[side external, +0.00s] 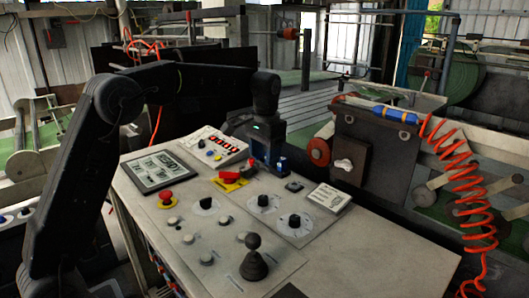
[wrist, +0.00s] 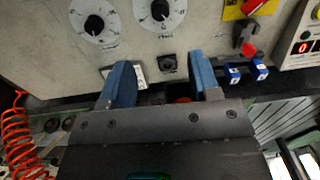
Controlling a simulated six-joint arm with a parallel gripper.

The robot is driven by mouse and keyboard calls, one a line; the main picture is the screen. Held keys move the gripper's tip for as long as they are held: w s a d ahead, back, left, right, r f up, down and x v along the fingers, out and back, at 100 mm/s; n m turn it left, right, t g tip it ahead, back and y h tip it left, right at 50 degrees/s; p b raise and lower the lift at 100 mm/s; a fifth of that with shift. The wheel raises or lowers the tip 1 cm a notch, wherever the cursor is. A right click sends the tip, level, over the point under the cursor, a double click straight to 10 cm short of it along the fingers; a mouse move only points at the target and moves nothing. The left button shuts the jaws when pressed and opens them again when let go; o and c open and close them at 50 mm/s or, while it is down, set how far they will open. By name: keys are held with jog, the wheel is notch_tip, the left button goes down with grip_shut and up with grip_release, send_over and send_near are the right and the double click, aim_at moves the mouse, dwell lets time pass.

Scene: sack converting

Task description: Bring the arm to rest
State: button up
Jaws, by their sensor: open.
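My gripper (side external: 271,160) hangs at the end of my bent arm, over the far edge of the control panel (side external: 383,257) in the side view. In the wrist view my gripper (wrist: 162,82) shows two blue fingers standing well apart. Nothing is held between them. A small black square button (wrist: 167,63) shows on the panel beyond the gap. A white label is partly hidden by the left finger. I cannot tell from these views how far the fingertips are from the panel.
The panel carries dial knobs (side external: 294,220), a red mushroom button (side external: 166,197), a red switch handle (wrist: 248,45), a black joystick (side external: 253,258) and a display screen (side external: 160,170). A box with red digits (side external: 213,147) stands left of my gripper. An orange coiled hose (side external: 462,190) hangs right.

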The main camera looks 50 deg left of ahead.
jog(key=shift+r, duration=0.1)
jog(key=s+d+r+t, duration=0.1)
jog(key=s+d+r, duration=0.15)
jog(key=s, duration=0.45)
jog(key=s+d+r+t, duration=0.2)
jog(key=s+r, duration=0.1)
jog(key=s, duration=0.3)
jog(key=s+d+f+t, duration=0.1)
jog(key=s+f, duration=0.1)
jog(key=s, duration=0.6)
jog(key=s+d+f+t, duration=0.1)
jog(key=s+d+f, duration=0.1)
jog(key=s, duration=0.6)
jog(key=shift+s+d+f+t, duration=0.15)
jog(key=shift+s+f+t, duration=0.2)
jog(key=shift+f, duration=0.3)
